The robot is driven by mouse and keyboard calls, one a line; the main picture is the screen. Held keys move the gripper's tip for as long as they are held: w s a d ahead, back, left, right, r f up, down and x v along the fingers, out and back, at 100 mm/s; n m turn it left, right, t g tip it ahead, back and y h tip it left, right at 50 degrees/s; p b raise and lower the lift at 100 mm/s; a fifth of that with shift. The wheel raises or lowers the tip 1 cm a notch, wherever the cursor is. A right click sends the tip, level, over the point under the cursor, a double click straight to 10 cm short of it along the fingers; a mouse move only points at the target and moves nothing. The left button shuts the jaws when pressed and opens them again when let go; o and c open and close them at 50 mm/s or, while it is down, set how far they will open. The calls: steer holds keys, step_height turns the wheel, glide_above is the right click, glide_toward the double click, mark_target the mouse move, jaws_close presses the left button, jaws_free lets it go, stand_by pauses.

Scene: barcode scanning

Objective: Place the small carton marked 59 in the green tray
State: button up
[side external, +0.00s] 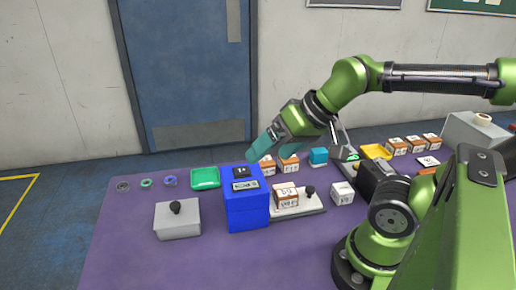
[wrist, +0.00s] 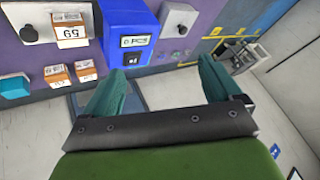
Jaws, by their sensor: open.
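The carton marked 59 (wrist: 70,28) is white with a brown top and shows upside down at the upper left of the wrist view. In the side view this carton (side external: 286,196) appears to sit on a pale plate beside a black knob, right of the blue box. The green tray (side external: 205,178) lies flat on the purple table, left of and behind the blue box; I cannot make it out in the wrist view. My gripper (wrist: 164,64) has teal fingers spread apart with nothing between them. In the side view my gripper (side external: 260,150) is above the table, behind the blue box and apart from the carton.
The tall blue box (side external: 246,205) with a small display stands between carton and tray. A grey box with a black knob (side external: 178,220) is at front left. Other small cartons (side external: 290,162) and a teal block (side external: 318,156) lie behind. Small rings (side external: 146,183) lie left of the tray.

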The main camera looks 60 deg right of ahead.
steer(key=n+g+h, duration=0.2)
steer(key=n+g, duration=0.5)
steer(key=n, duration=0.6)
glide_above(285, 190)
step_height(285, 190, down, 4)
step_height(285, 190, down, 16)
steer(key=shift+d, duration=0.1)
steer(key=shift+r, duration=0.1)
steer(key=c, duration=1.3)
